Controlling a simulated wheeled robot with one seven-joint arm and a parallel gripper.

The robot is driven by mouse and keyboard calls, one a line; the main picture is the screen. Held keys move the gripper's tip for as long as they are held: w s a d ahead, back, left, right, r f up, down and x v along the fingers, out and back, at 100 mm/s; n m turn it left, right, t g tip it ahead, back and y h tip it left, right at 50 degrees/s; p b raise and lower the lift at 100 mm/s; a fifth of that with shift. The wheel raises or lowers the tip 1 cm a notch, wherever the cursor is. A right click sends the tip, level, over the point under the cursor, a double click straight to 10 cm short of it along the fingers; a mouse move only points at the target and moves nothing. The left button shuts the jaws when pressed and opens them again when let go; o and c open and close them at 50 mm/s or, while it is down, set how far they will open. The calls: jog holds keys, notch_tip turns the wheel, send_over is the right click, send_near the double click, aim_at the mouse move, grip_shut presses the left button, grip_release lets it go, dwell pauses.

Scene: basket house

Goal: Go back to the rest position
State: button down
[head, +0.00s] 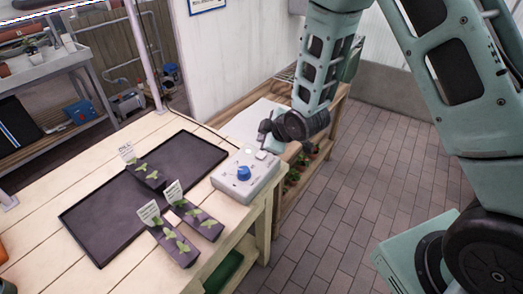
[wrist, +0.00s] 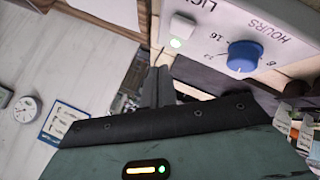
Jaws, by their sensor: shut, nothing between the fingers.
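My gripper (head: 266,135) is shut and empty. In the head view it hangs beside the back right part of a grey-white control box (head: 228,178) on the wooden bench. The box has a blue dial (head: 243,173) and a small white switch (head: 261,155). In the wrist view my closed fingers (wrist: 158,85) point up toward the box front. I cannot tell if the fingertips touch the box.
A black tray (head: 95,215) lies on the bench (head: 130,275), with several dark seedling containers carrying labels. A shelf with plants (head: 300,172) stands right of the bench. Brick floor (head: 340,215) is open on the right. A grey rack (head: 50,75) stands back left.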

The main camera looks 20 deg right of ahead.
notch_tip(320, 180, up, 2)
jog(key=shift+r+p, duration=0.1)
jog(key=shift+p, duration=0.4)
jog(key=s+a+r+m+g, duration=0.2)
jog(key=s+a+r+g, duration=0.1)
jog(key=s+a+r, duration=0.3)
jog(key=s+r+m+g+h, duration=0.1)
jog(key=s+r+g, duration=0.2)
jog(key=s, duration=1)
jog(key=s+r+m+g+h, duration=0.1)
jog(key=s+r, duration=0.4)
jog(key=s, duration=0.8)
jog(key=shift+s+a+m+g, duration=0.3)
jog(key=shift+m+g, duration=0.2)
jog(key=shift+g, duration=0.4)
